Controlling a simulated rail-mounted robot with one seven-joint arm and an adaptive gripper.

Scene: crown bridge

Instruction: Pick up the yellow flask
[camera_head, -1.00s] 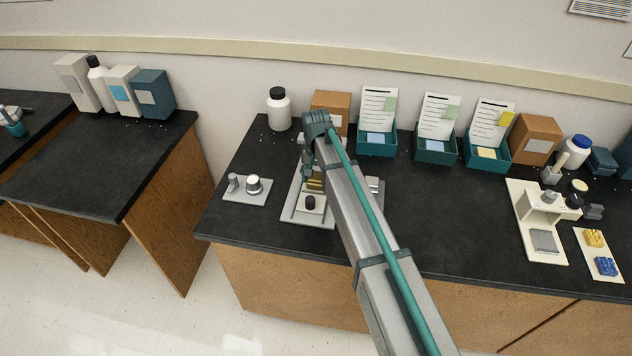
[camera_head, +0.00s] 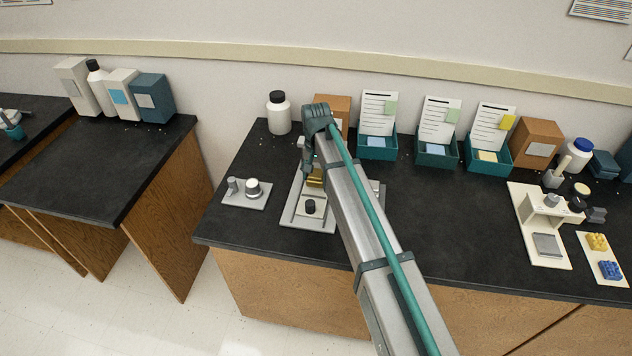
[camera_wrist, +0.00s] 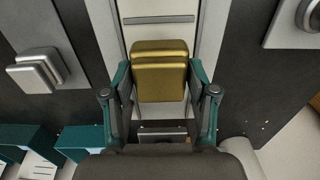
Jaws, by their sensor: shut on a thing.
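The yellow flask (camera_wrist: 160,70) is a gold-yellow block-like body in the wrist view, between the two teal-sided fingers of my gripper (camera_wrist: 161,88). The fingers are shut on its sides. In the head view the yellow flask (camera_head: 315,178) shows only in part, below the wrist and over the pale grey tray (camera_head: 290,219). My arm hides the rest of it and most of the fingers. The gap between flask and tray is hard to judge.
A small pale block with a black knob (camera_head: 310,207) stands on the tray in front of the flask. Behind stand a white bottle (camera_head: 279,115), a brown box and teal card trays (camera_head: 377,150).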

